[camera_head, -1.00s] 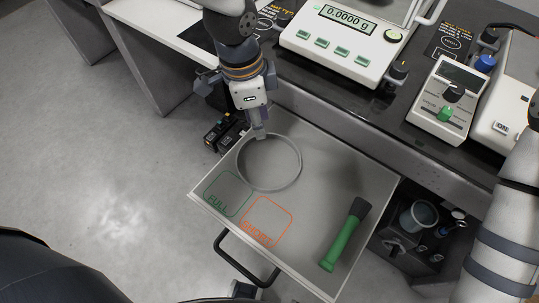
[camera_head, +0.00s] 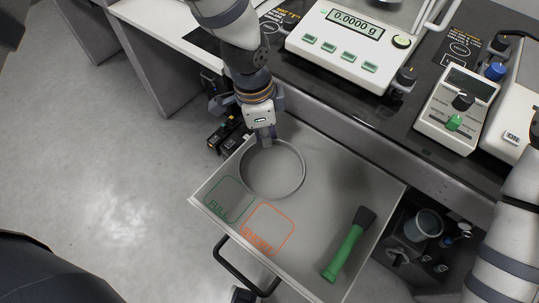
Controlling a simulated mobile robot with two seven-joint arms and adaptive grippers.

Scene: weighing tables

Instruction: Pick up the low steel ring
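The low steel ring (camera_head: 303,178) is a wide, shallow grey hoop lying flat in the open drawer (camera_head: 330,160), towards its back left. My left gripper (camera_head: 266,142) points down at the ring's far rim, with its fingertips at or very near the rim. The fingers overlap in this view, so I cannot tell whether they are closed on the rim. They hide a short piece of it. My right arm shows at the right edge, but its gripper is out of view.
A green-handled tool (camera_head: 345,250) with a black head lies in the drawer's right part. Green FULL (camera_head: 218,209) and orange EMPTY (camera_head: 257,240) outlines mark the drawer floor. A balance (camera_head: 345,50) and a control box (camera_head: 455,110) stand on the bench behind.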

